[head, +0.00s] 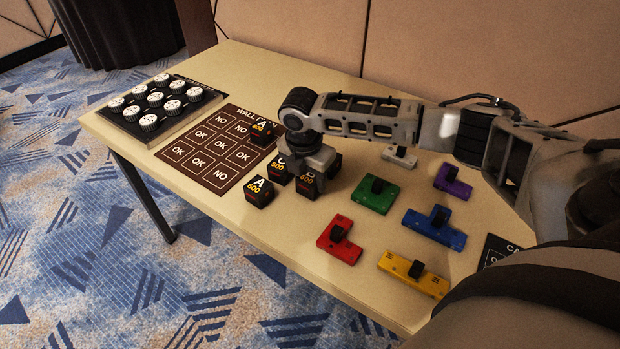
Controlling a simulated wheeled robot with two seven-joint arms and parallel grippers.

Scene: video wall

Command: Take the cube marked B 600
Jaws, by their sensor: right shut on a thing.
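My right gripper (306,166) points down over the table from the right. It is shut on a black cube (307,190) with a yellow 600 on its side. The letter on that cube's top is mostly hidden by the gripper, so I cannot read it surely as B. I cannot tell whether the cube still touches the table. A cube marked 500 (279,173) is close to its left, and another dark cube (334,163) is partly hidden behind it. A cube marked A 600 (259,191) stands at the table's front edge. My left gripper is not in view.
Another A 600 cube (264,132) stands on the brown OK/NO board (203,173). A panel with white knobs (186,118) is at the table's left end. Red (341,246), green (372,202), blue (420,224), yellow (395,264) and purple (455,187) pieces lie to the right.

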